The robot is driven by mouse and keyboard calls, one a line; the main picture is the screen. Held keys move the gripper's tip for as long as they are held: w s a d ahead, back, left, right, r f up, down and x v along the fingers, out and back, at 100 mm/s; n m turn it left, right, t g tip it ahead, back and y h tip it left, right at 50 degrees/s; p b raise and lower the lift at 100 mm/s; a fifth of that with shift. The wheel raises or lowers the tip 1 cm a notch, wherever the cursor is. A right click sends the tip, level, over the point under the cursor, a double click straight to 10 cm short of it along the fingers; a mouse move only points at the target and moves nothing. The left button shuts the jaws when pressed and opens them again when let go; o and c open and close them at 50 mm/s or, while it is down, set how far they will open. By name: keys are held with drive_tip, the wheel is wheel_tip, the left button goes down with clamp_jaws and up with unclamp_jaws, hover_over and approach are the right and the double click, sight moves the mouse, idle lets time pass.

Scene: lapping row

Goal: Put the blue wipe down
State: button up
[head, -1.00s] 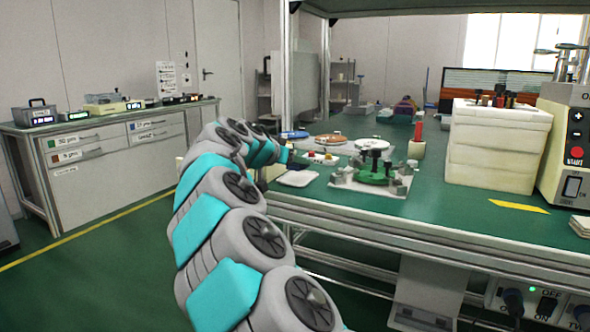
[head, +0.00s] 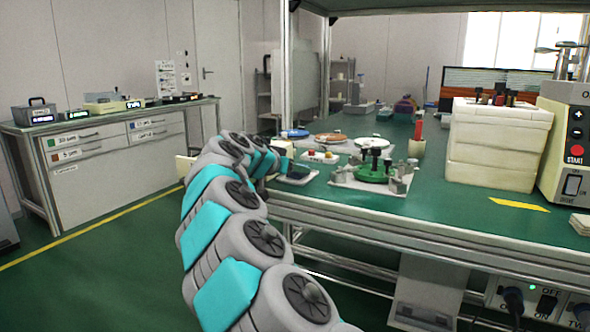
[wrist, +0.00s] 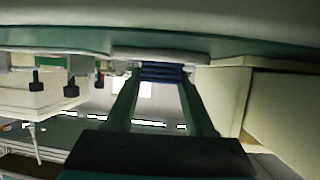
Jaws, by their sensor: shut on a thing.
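The blue wipe (wrist: 163,74) is folded, dark blue, and held between the two fingers of my gripper (wrist: 160,82) in the wrist view. In the head view the wipe (head: 296,177) shows as a dark patch over a small white pad or tray (head: 303,182) near the bench's left front corner. The white piece (wrist: 150,54) also shows right against the wipe in the wrist view. I cannot tell whether the wipe rests on it. In the head view my gripper is mostly hidden by my arm.
A green lapping fixture (head: 373,172) stands on a white plate right of the wipe. A small white tray with coloured knobs (head: 318,157) and several round plates lie behind. A white block stack (head: 497,145) stands further right. Bare green bench (head: 440,215) lies in front.

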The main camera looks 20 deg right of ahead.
drive_tip(key=shift+f, duration=0.2)
drive_tip(key=o, duration=1.3)
drive_tip(key=shift+r, duration=0.2)
